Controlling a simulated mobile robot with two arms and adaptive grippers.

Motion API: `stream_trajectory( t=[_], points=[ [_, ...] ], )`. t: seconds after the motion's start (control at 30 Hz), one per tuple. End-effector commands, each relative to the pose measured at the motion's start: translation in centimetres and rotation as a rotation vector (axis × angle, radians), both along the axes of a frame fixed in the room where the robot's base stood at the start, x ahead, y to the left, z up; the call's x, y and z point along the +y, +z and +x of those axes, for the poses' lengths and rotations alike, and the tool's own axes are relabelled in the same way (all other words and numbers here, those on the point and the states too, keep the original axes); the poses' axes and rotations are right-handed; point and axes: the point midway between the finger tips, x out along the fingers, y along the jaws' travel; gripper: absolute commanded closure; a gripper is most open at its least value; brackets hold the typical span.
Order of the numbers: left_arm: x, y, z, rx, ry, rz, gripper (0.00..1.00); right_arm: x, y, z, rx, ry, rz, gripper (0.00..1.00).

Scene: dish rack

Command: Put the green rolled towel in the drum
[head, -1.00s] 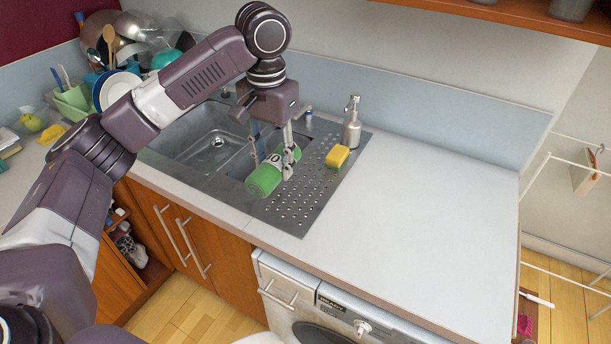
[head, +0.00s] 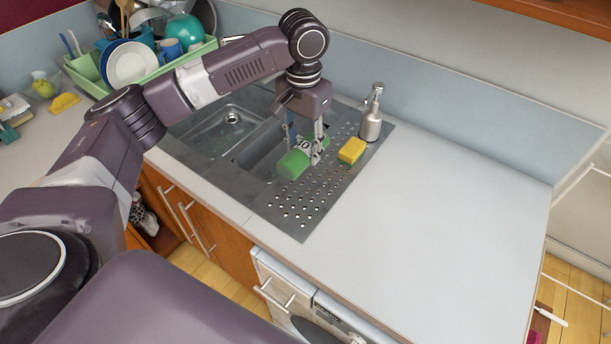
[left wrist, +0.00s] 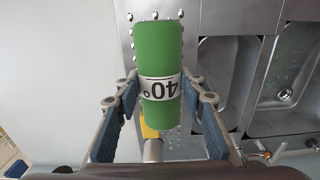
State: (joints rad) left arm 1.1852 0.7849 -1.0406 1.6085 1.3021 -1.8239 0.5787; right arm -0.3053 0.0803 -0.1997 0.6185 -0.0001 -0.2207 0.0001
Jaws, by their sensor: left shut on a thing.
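The green rolled towel (head: 294,165) has a white band marked "40°". It is at the sink's perforated drainboard, and I cannot tell if it touches the metal. My left gripper (head: 306,150) points down and is shut on the towel around its band. In the left wrist view the towel (left wrist: 160,45) lies between the two fingers of the left gripper (left wrist: 158,100). The washing machine (head: 285,285) under the counter shows only its top and front edge; its drum is hidden. My right gripper is not in view.
A yellow sponge (head: 352,150) and a soap dispenser (head: 371,115) stand just right of the gripper. The steel sink (head: 225,130) is to the left. A dish rack (head: 170,65) is at the back left. The white counter (head: 440,200) at right is clear.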

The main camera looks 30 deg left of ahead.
Motion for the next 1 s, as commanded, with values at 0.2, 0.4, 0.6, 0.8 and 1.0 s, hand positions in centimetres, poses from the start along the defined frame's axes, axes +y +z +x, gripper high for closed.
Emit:
stream_trajectory(
  t=[0.2, 0.4, 0.6, 0.8, 1.0],
  points=[
    [0.0, -5.2, -0.1, 0.003, 0.000, 0.001, 0.95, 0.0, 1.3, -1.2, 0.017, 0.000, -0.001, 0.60],
    [0.0, -7.3, 0.0, 0.000, -0.001, 0.001, 0.95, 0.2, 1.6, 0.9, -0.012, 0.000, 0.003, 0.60],
    [-0.1, -10.0, 0.0, 0.002, 0.000, 0.000, 0.95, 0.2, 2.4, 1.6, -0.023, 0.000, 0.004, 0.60],
    [0.0, -11.6, 0.0, -0.001, -0.001, 0.001, 0.95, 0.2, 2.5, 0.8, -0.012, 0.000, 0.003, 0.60],
    [0.0, -11.6, 0.1, -0.001, -0.001, 0.001, 0.95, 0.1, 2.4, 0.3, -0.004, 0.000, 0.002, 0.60]
  ],
)
